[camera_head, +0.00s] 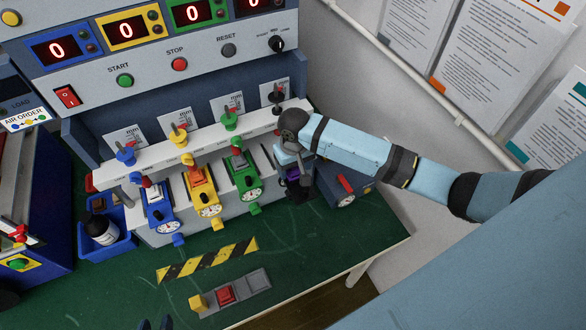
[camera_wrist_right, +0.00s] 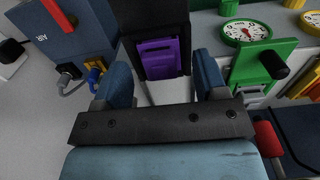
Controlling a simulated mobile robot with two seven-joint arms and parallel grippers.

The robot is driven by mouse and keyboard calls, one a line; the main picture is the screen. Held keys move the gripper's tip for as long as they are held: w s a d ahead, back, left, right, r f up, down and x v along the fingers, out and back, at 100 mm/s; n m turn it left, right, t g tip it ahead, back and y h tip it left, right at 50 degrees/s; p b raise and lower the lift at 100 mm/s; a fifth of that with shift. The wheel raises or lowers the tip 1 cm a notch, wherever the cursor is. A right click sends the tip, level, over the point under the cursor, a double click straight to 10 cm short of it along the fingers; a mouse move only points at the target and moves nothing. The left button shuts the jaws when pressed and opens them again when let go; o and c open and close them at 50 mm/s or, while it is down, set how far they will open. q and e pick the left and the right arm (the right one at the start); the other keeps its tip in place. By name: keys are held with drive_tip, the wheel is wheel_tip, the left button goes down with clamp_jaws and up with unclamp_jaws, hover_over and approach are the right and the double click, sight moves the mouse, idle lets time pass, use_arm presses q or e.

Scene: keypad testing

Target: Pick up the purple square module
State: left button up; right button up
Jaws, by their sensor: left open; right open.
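The purple square module (camera_wrist_right: 160,58) sits in a dark holder in the right wrist view, between and just beyond the two blue fingertips. In the head view, it is largely hidden behind my right gripper (camera_head: 292,165) at the right end of the grey fixture. My right gripper (camera_wrist_right: 163,78) is open, with one finger on each side of the module and no clear contact. Dark tips of my left gripper (camera_head: 155,323) show at the bottom edge of the head view, apart and empty.
Blue (camera_head: 158,208), yellow (camera_head: 203,190) and green (camera_head: 243,177) gauge modules stand left of the purple one. A dark blue box (camera_head: 346,188) is close on its right. A red button block (camera_head: 226,294) and striped strip (camera_head: 207,260) lie on the green table (camera_head: 330,245).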

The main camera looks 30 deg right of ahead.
drive_tip(key=shift+f, duration=0.5)
drive_tip(key=c, duration=1)
drive_tip(key=shift+r, duration=0.15)
